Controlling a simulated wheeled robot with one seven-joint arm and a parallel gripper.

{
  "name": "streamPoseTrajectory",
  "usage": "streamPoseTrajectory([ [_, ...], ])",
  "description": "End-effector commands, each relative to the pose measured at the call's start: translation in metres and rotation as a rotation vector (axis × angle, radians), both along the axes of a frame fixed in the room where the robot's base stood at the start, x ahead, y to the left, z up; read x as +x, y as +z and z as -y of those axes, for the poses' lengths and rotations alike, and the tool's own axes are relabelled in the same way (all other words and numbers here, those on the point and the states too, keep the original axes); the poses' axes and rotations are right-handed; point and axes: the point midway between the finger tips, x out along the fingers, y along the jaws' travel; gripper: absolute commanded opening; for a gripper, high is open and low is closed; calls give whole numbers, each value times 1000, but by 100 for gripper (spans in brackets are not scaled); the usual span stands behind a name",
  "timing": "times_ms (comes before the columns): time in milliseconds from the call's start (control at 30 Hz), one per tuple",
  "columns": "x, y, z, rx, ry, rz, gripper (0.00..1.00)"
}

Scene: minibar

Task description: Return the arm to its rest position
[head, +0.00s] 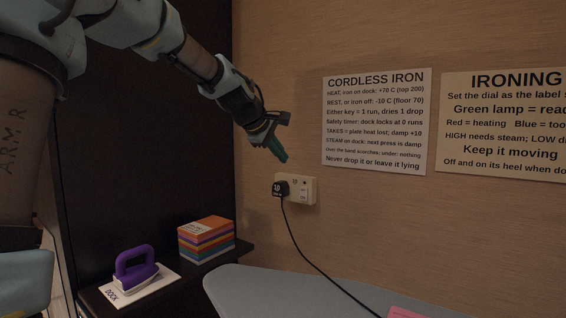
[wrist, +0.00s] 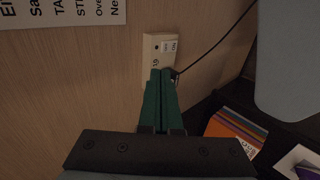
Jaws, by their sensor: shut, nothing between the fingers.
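My gripper (head: 280,154) hangs in front of the wall, just above the wall socket, at the end of my raised arm. Its green fingers are together with nothing between them. In the wrist view the gripper (wrist: 162,75) points at the socket plate (wrist: 151,46) and partly covers it. A black plug (head: 281,188) sits in the left part of the socket plate (head: 310,190). Whether the fingertips touch the plate cannot be told from the wrist view; in the head view they appear apart from it.
A purple iron (head: 134,268) stands on its dock at lower left, next to a stack of coloured books or boxes (head: 206,238). A grey ironing board (head: 262,290) lies below. A black cord (head: 318,264) runs from the plug across it. Printed signs (head: 376,120) hang on the wall.

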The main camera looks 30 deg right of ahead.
Motion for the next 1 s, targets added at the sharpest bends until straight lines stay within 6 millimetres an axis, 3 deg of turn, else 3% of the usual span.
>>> streamPoseTrajectory([
  [433, 0, -2, -2, 5, 0, 1, 0],
  [567, 2, -25, -24, 77, -13, 24, 0],
  [667, 2, -61, -66, 199, -40, 57, 0],
  [767, -5, -104, -125, 351, -85, 83, 0],
  [867, -19, -143, -186, 494, -145, 90, 0],
  [1000, -55, -189, -269, 663, -245, 69, 0],
])
